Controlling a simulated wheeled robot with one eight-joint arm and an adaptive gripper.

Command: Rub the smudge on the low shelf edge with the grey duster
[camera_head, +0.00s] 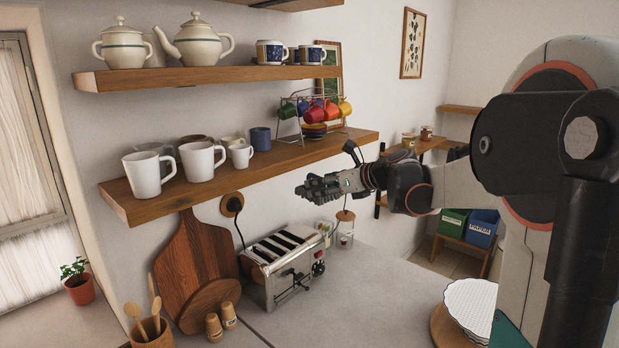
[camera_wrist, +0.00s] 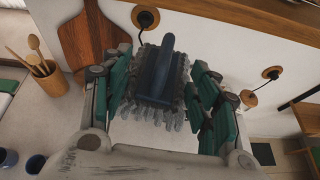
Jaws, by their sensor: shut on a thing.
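The grey duster (camera_wrist: 182,80) has a dark blue handle and a grey fringe. My gripper (camera_wrist: 160,88) is shut on it, with green-padded fingers on both sides. In the head view my gripper (camera_head: 318,188) is in front of and below the right part of the low shelf, and the duster is hard to tell apart from the fingers there. The low wooden shelf (camera_head: 262,162) has its front edge facing me. It also shows along the top of the wrist view (camera_wrist: 255,17). I cannot make out a smudge on it in either view.
White mugs (camera_head: 148,174) and a rack of coloured cups (camera_head: 318,112) stand on the low shelf. A toaster (camera_head: 282,268) is on the counter below, beside a cutting board (camera_head: 195,250). An upper shelf (camera_head: 215,76) holds teapots. The counter's middle is clear.

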